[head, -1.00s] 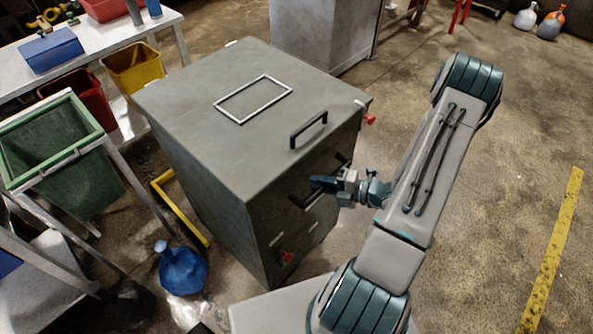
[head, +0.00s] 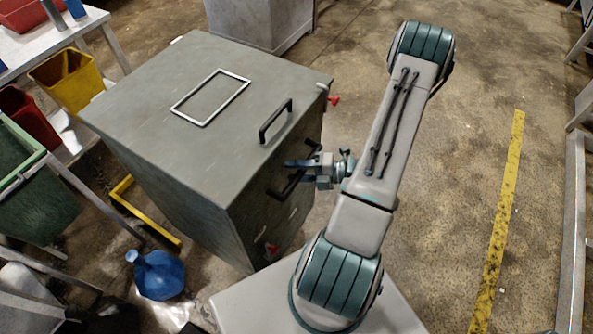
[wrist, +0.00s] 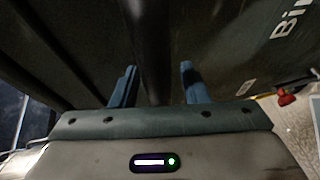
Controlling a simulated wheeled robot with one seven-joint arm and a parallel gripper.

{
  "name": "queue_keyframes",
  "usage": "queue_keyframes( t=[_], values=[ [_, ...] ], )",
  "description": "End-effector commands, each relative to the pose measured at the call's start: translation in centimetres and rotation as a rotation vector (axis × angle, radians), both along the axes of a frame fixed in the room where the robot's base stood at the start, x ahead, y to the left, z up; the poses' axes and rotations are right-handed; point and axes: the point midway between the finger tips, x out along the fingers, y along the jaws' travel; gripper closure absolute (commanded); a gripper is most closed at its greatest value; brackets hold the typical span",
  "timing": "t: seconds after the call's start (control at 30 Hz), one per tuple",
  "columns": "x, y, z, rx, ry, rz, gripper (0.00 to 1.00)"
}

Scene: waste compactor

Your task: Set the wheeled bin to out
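The grey compactor box (head: 165,110) stands in the middle of the head view. A dark bar handle (head: 284,186) is on its front side. In the wrist view a panel with white lettering beginning "Bin" (wrist: 225,45) lies to the right of the dark bar (wrist: 150,45). My gripper (head: 290,164) is at this handle. In the wrist view the two blue fingers of my gripper (wrist: 158,84) are apart, with the bar between them and visible gaps. The wheeled bin's body cannot be told apart from the box front; any inside part is hidden.
A second black handle (head: 275,121) is on the box's top edge. Red knobs (head: 333,100) sit at the front's sides. A blue jug (head: 160,276), yellow floor frame (head: 140,215) and green bin (head: 35,210) are left. Open floor lies right, with a yellow line (head: 497,220).

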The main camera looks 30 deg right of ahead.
Motion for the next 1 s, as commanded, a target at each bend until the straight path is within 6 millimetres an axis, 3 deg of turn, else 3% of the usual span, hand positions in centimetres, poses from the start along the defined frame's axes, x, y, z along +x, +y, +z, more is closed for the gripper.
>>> queue_keyframes(
  t=[0.2, 0.37, 0.8, 1.0],
  values=[
    [-0.1, 0.2, 0.0, 0.003, 0.002, 0.006, 0.59],
    [-1.0, -1.0, 0.2, 0.002, 0.002, 0.004, 0.59],
    [-6.7, -8.5, 1.9, -0.001, 0.001, -0.002, 0.59],
    [-8.1, -10.3, 2.4, 0.001, 0.001, 0.000, 0.59]
  ],
)
